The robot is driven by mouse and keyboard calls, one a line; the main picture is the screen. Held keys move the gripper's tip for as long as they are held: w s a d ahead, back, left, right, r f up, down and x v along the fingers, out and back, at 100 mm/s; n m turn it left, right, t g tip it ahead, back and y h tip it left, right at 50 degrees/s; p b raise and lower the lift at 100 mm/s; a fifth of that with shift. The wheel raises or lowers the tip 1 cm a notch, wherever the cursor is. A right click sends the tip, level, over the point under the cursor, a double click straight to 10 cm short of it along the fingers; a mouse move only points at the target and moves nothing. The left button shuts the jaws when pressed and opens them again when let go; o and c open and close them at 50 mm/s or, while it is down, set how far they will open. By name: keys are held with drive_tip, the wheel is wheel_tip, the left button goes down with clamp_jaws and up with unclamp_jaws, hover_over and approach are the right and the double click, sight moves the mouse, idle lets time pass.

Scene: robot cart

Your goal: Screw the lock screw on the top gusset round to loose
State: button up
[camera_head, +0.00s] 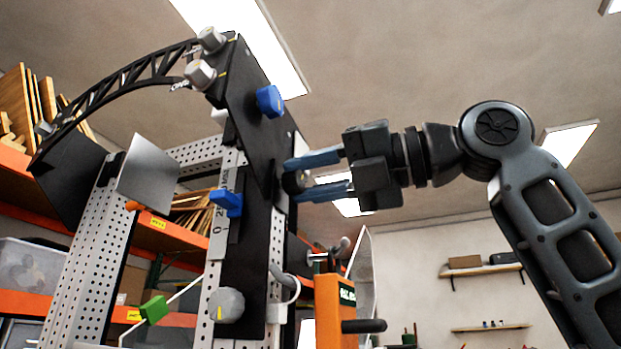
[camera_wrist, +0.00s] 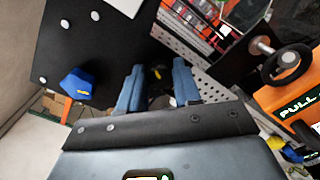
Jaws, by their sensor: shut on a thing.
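The black top gusset plate (camera_head: 238,82) stands at the top of the upright frame and shows as a dark plate in the wrist view (camera_wrist: 95,45). My gripper (camera_head: 290,181) comes in from the right, with its two blue fingers on either side of a dark round knob (camera_head: 296,183) at the plate's lower right edge. In the wrist view my gripper (camera_wrist: 158,92) has a dark thing between the fingers, mostly in shadow. A blue knob (camera_head: 270,101) sits higher on the plate, apart from the fingers; it also shows in the wrist view (camera_wrist: 76,83). Whether either knob turns is not shown.
Another blue knob (camera_head: 227,202) sits on the scale strip at left. A grey knob (camera_head: 227,305) is lower down. An orange box (camera_head: 335,310) with a black handle stands below my gripper. Grey knobs (camera_head: 200,74) and a curved black arm (camera_head: 125,77) are at the upper left.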

drive_tip(key=n, duration=0.5)
drive_tip(key=shift+s+f+n, duration=0.15)
drive_tip(key=shift+n, duration=0.25)
idle(0.4)
drive_tip(key=o, duration=1.1)
drive_tip(key=shift+c, duration=0.2)
drive_tip(key=b+v, duration=0.1)
drive_tip(key=v, duration=0.6)
drive_tip(key=shift+d, duration=0.35)
drive_tip(key=shift+s, duration=0.1)
